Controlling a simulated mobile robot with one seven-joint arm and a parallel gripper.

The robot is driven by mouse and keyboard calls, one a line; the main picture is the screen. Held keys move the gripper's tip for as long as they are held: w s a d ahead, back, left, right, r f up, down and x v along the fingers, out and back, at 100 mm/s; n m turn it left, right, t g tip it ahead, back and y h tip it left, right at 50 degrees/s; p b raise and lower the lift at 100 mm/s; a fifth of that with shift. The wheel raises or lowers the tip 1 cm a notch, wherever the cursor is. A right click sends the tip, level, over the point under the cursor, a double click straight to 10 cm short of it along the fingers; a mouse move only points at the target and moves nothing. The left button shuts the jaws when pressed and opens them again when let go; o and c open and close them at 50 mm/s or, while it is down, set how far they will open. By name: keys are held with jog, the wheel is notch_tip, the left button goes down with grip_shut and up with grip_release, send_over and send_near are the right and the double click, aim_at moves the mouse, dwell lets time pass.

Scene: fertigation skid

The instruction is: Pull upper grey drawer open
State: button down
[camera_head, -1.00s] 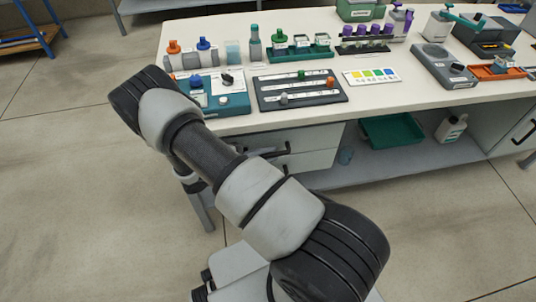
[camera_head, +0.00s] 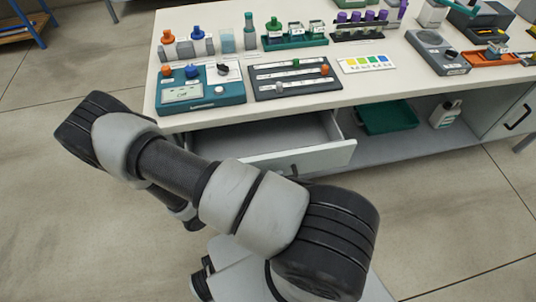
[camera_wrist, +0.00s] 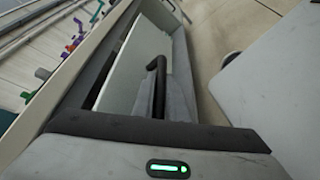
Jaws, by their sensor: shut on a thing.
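The upper grey drawer stands pulled out from under the bench in the head view, its pale front (camera_head: 325,156) well forward of the cabinet and its empty-looking inside (camera_head: 265,135) showing. A black handle (camera_head: 293,170) shows on that front, partly behind my arm. In the wrist view the black handle (camera_wrist: 157,85) stands out from the pale drawer front (camera_wrist: 137,65). My gripper (camera_wrist: 158,72) is shut on the handle. My arm hides the gripper in the head view, and the exact finger contact is hard to make out.
The white bench top (camera_head: 385,88) above carries a teal instrument (camera_head: 200,92), a dark slider board (camera_head: 293,78) and several bottles. A green tray (camera_head: 388,117) and a white bottle (camera_head: 446,114) sit on the shelf to the right. Open floor lies in front.

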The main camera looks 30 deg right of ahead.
jog(key=s+a, duration=0.4)
jog(key=s, duration=1)
jog(key=shift+a, duration=0.1)
jog(key=c, duration=2)
grip_release()
jog(key=shift+c, duration=0.2)
jog(key=p+v, duration=0.1)
jog(key=v, duration=1.6)
jog(key=shift+a, duration=0.25)
jog(key=shift+s, duration=0.1)
